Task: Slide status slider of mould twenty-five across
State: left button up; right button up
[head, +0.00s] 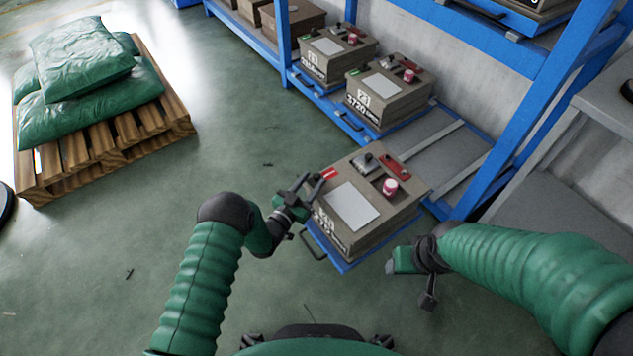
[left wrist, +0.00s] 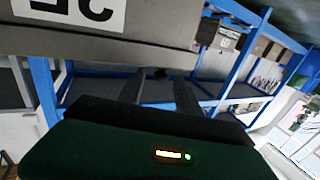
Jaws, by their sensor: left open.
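The nearest mould (head: 330,232) is a grey-brown box on a pulled-out blue tray (head: 345,266). Its number label on the front is too small to read surely; part of a black-on-white number label (left wrist: 75,10) shows upside down in the left wrist view. A red tab (head: 328,173) sits at the box's upper left edge. My left gripper (head: 309,184) is open beside that edge, its fingers close to the red tab; I cannot tell if they touch. In the left wrist view its dark fingers (left wrist: 168,92) stand apart below the box. My right gripper (head: 410,265) hangs right of the box, jaws unclear.
The mould's top bears a pale plate (head: 350,205), a red clamp (head: 395,167) and a red-white knob (head: 390,187). Two similar moulds (head: 392,95) (head: 337,58) stand on the blue rack (head: 505,115). A pallet (head: 110,135) with green sacks is at left; floor between is clear.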

pick_arm(q)
jog(key=b+x, duration=0.1)
jog(key=x, duration=0.2)
jog(key=shift+w, duration=0.15)
jog(key=shift+c, duration=0.2)
grip_shut()
jog(key=shift+d, duration=0.1)
dwell(1.0)
